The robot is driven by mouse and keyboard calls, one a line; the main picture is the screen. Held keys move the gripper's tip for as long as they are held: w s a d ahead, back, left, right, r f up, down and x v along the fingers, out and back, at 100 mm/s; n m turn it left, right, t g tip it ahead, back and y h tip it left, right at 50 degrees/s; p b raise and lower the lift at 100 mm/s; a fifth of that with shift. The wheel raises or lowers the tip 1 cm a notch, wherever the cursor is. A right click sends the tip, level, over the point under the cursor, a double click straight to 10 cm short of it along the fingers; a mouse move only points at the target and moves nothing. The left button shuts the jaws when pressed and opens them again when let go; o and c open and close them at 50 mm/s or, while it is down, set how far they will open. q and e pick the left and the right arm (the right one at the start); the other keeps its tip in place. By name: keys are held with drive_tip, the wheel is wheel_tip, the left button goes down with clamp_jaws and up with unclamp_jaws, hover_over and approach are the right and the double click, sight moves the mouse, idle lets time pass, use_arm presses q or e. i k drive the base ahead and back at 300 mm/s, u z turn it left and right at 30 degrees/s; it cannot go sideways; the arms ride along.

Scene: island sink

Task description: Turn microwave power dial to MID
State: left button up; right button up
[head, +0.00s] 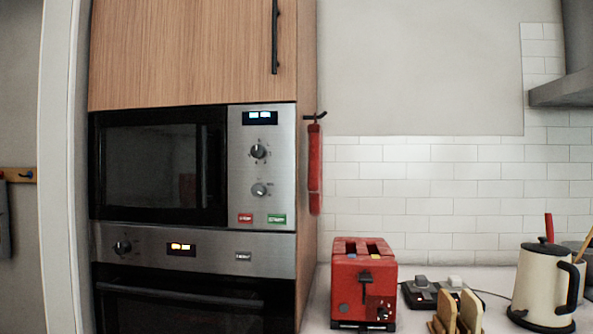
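The microwave (155,165) is built into a tall wooden cabinet at the left, its dark door shut. Its steel control panel (236,180) has a lit display (260,118) at the top. Below it are two dials, a dark upper dial (259,152) and a silver lower dial (261,190). The markings around both dials are too small to read, so I cannot tell which is the power dial or its setting. A red button (245,218) and a green button (277,219) sit below the dials. Neither of my grippers shows in the head view.
An oven (180,300) with its own dial (122,247) is under the microwave. Right of the cabinet, the counter holds a red toaster (350,285), slices of bread (470,311) and a cream kettle (537,285). A red cloth (315,170) hangs on the cabinet's side.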

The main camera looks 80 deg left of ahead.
sight(258, 189)
drive_tip(key=u, duration=2.7)
drive_tip(key=k, duration=0.9)
drive_tip(key=u, duration=0.85)
drive_tip(key=i, duration=0.9)
drive_tip(key=z, duration=0.05)
